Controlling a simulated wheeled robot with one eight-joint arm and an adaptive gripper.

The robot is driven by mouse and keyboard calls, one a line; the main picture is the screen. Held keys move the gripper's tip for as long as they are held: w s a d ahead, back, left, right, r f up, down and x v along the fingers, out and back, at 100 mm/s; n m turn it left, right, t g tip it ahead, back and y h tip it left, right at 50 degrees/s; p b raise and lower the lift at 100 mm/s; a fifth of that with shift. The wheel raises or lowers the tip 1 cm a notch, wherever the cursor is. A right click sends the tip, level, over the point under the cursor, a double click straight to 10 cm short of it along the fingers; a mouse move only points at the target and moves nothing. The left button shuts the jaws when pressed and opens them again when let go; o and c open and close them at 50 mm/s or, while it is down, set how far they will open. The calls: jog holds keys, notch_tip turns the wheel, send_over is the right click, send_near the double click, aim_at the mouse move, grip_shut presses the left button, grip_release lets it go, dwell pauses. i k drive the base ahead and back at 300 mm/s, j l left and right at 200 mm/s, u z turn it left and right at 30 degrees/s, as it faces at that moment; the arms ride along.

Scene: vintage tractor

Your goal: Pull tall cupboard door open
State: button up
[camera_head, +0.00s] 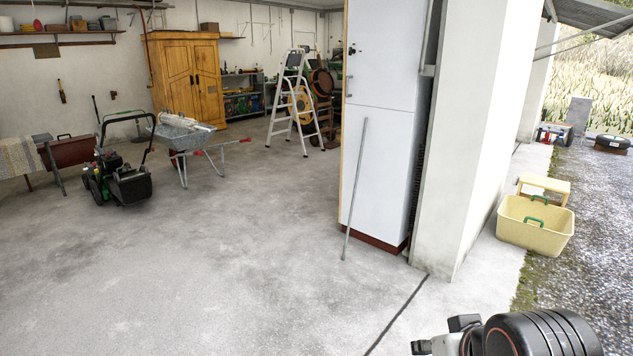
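A tall white cupboard (378,150) stands right of centre against a white pillar. It has an upper and a lower door panel, with small dark fittings and a handle near the left edge of the upper panel. Both panels look shut. A yellow wooden cupboard (188,75) with two doors, seemingly shut, stands at the back left. My gripper (441,336) is partly in view at the bottom right edge, well apart from both cupboards. Its end is cut off by the frame, so its opening is unclear.
A thin grey pole (355,190) leans against the white cupboard's front. A stepladder (292,102), wheelbarrow (185,138) and lawn mower (125,178) stand farther back. A yellow tub (535,226) is outside, right of the pillar (475,140). The concrete floor in front is clear.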

aim_at(386, 36)
jog(key=i, duration=2.8)
